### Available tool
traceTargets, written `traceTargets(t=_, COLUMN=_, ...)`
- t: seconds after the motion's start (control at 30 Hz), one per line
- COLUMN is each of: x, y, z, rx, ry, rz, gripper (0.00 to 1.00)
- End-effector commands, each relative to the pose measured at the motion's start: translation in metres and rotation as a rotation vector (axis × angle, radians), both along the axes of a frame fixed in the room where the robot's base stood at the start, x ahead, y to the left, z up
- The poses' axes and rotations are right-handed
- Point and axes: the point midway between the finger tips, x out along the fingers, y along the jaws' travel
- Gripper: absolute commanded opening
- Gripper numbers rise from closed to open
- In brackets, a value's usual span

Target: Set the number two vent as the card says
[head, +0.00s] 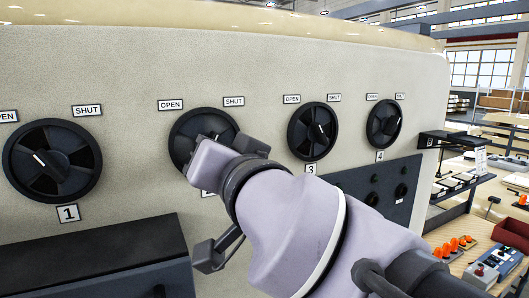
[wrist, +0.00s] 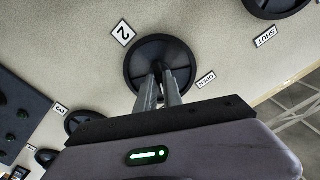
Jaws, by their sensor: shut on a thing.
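The number two vent (head: 192,127) is a round dark dial on the cream wall, with OPEN (head: 170,104) at its upper left and SHUT (head: 234,101) at its upper right. My gripper covers its lower right part and most of its number plate in the head view. In the wrist view the dial (wrist: 140,58) lies straight ahead beside its "2" plate (wrist: 123,33). My gripper (wrist: 161,80) is shut on the middle of this dial, on what looks like its grip bar. The dial's white pointer mark is hidden. I cannot make out a card with settings.
Vent one (head: 52,160) is at the left, its mark at the upper left. Vents three (head: 313,131) and four (head: 384,124) are at the right. A dark box (head: 95,262) juts out below vent one. A workbench with a red tray (head: 510,237) stands at the right.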

Motion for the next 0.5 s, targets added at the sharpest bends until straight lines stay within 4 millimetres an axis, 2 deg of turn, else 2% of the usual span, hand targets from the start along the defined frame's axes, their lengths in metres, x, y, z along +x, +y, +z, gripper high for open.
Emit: traceTargets(t=0.5, x=0.0001, y=0.0004, z=-0.0009, rx=0.033, ry=0.022, rz=0.001, gripper=0.00)
